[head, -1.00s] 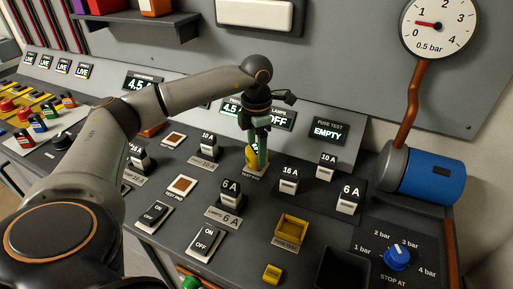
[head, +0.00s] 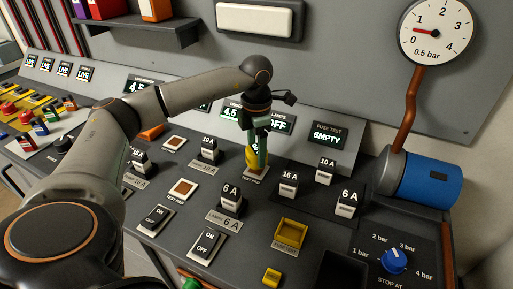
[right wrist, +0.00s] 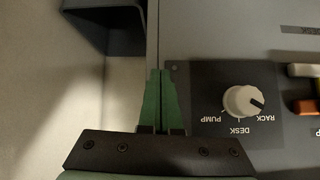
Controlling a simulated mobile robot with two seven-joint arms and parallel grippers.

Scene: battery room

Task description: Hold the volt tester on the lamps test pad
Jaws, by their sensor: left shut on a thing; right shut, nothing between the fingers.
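My left gripper (head: 257,150) points down at the back of the console in the head view. It is shut on the yellow volt tester (head: 252,157), which is held upright over the rearmost test pad (head: 257,172), below the LAMPS display (head: 281,123) reading OFF. The tester's foot seems to touch the pad, but the fingers partly hide it and its small screen. Another test pad (head: 183,189) lies nearer, to the left. My right gripper (right wrist: 160,75) shows in the right wrist view, shut and empty beside the console's edge.
Two rocker switches (head: 207,243) and a yellow fuse test socket (head: 290,233) sit in front. A blue motor (head: 430,179) and gauge (head: 438,28) are at right. A pump selector knob (right wrist: 243,102) is near my right gripper.

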